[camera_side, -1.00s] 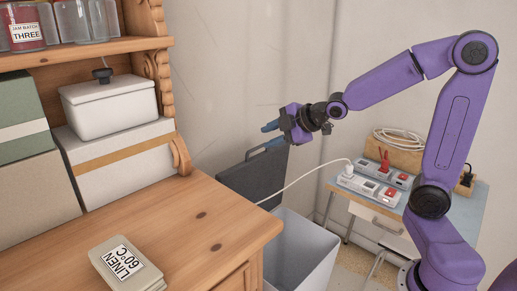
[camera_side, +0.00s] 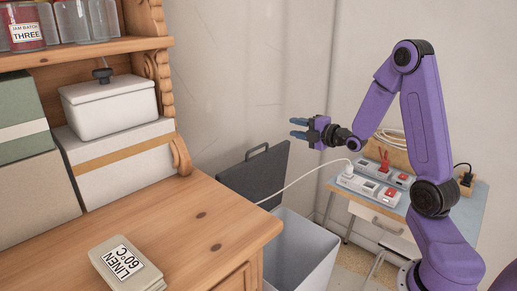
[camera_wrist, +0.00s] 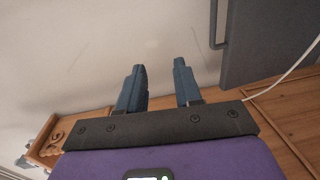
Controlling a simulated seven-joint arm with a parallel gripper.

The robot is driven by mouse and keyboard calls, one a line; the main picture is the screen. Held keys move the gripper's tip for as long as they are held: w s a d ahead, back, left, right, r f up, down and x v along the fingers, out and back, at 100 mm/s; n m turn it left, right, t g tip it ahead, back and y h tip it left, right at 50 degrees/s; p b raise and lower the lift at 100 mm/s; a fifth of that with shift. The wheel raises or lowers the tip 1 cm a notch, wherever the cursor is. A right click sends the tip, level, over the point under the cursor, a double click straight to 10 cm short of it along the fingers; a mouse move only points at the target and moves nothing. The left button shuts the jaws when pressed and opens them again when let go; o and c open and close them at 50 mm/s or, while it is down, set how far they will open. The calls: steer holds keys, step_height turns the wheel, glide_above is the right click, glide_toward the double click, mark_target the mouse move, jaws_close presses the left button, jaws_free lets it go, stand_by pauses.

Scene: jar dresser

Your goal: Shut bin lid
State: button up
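The bin (camera_side: 306,250) is a pale open box on the floor, beside the dresser's right end. Its dark grey lid (camera_side: 258,178) stands raised and tilted back near the wall, with a handle (camera_side: 258,149) on its top edge. The lid also shows at the upper right of the wrist view (camera_wrist: 260,45), its handle (camera_wrist: 214,25) along its left edge. My gripper (camera_side: 298,128) is above and to the right of the lid in the side view, apart from it. Its two blue fingers are spread with nothing between them, as the wrist view (camera_wrist: 158,75) also shows.
A white cable (camera_side: 300,181) runs from a power strip (camera_side: 368,189) on a small table (camera_side: 479,207) across in front of the lid. The wooden dresser (camera_side: 190,235) stands left of the bin, with a linen tin (camera_side: 122,264) on it.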

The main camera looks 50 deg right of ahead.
glide_toward(258, 147)
steer(key=w, duration=0.3)
steer(key=w+f, duration=0.1)
steer(key=w, duration=0.6)
steer(key=shift+w+d+f, duration=0.15)
steer(key=shift+d+f, duration=0.1)
steer(key=shift+d, duration=0.1)
stand_by(0.3)
jaws_close()
